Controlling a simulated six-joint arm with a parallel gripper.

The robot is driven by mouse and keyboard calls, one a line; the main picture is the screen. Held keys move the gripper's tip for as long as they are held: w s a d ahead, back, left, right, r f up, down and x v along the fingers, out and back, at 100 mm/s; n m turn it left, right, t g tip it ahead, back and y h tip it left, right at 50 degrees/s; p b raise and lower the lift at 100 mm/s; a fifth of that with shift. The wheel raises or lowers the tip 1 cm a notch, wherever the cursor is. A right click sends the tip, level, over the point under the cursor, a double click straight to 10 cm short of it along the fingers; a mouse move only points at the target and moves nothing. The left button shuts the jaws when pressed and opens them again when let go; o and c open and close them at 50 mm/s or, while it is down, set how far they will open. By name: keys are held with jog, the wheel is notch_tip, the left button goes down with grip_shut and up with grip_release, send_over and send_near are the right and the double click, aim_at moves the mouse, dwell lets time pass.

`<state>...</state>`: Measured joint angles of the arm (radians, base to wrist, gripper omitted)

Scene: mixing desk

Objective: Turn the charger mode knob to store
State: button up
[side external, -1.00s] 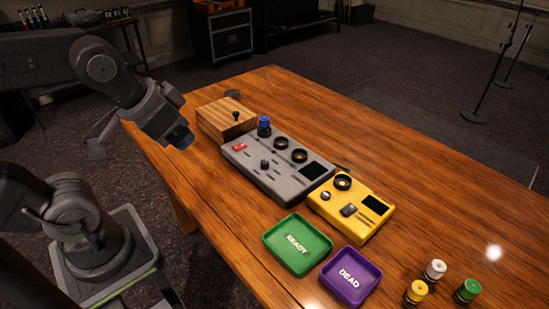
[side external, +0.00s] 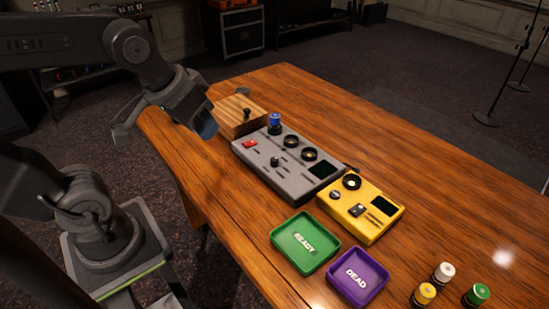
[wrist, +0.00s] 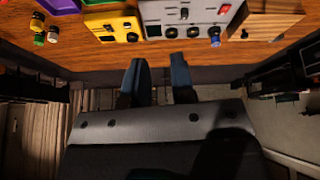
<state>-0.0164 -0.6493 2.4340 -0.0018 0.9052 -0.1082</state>
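The grey panel (side external: 312,190), which looks like the charger, lies on the table with a small dark knob (side external: 275,161), a red switch (side external: 250,143), two round black-rimmed parts and a dark screen. The knob's setting is too small to read. A blue battery (side external: 274,122) stands upright at the panel's far-left corner. My gripper (side external: 206,124) hangs left of the panel, apart from it. In the wrist view its two fingers (wrist: 159,64) are spread with nothing between them, and the panel (wrist: 155,15) with its knob (wrist: 183,13) lies beyond them.
A yellow device (side external: 375,228) sits right of the panel. A green READY tray (side external: 277,240) and a purple DEAD tray (side external: 383,271) lie in front. Several batteries (side external: 444,272) stand at lower right. A wooden box (side external: 229,112) adjoins the panel's far end. The table's right side is clear.

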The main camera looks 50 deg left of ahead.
jog(key=o, duration=0.5)
jog(key=w+a+f+n+g, duration=0.2)
jog(key=w+n, duration=0.5)
jog(key=w, duration=0.4)
jog(key=shift+a, duration=0.35)
jog(key=n+g, duration=0.3)
jog(key=n, duration=0.4)
send_over(274, 159)
notch_tip(274, 159, down, 10)
notch_tip(274, 159, down, 12)
jog(key=shift+d+f, duration=0.1)
jog(key=shift+f, duration=0.1)
jog(key=shift+c, duration=0.3)
jog(key=c, duration=0.9)
